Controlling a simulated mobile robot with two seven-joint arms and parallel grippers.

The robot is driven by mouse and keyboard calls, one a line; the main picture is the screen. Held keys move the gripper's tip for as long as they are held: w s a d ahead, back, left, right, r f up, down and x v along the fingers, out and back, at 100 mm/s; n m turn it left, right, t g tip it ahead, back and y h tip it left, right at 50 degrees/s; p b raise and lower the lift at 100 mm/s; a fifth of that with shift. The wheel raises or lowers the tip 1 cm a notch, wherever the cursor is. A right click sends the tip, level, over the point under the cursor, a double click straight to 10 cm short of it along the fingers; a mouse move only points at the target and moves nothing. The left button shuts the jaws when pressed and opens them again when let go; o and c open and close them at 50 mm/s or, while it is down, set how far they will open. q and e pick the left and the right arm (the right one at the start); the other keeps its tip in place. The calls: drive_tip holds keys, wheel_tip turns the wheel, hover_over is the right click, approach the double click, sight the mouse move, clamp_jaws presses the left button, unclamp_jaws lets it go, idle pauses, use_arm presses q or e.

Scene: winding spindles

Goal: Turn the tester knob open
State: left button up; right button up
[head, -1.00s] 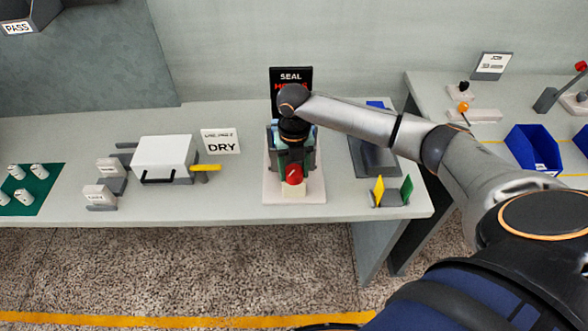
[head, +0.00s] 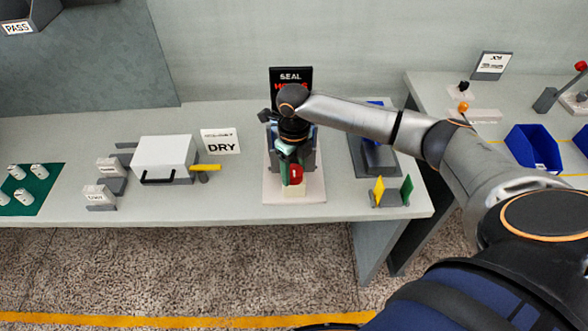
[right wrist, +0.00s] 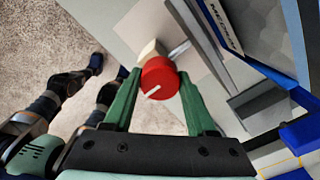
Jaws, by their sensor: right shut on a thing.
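The tester stands on a pale base plate (head: 312,190) on the grey bench in the head view. Its red knob (head: 295,174) faces me on a cream block (head: 293,190). In the right wrist view the round red knob (right wrist: 158,78) carries a white line that slants across its face. My right gripper (right wrist: 157,84) has its green fingers on either side of the knob and is shut on it. In the head view this gripper (head: 292,171) reaches down over the tester and hides much of it. My left gripper is not in view.
A black SEAL sign (head: 291,78) stands behind the tester. A yellow and green holder (head: 392,192) is at the right front.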

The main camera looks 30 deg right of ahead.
sight(294, 170)
drive_tip(key=shift+w+r, duration=0.1)
idle(0.3)
drive_tip(key=o, duration=1.4)
wheel_tip(294, 170, up, 12)
drive_tip(key=shift+r+b, duration=0.2)
drive_tip(key=shift+b, duration=0.2)
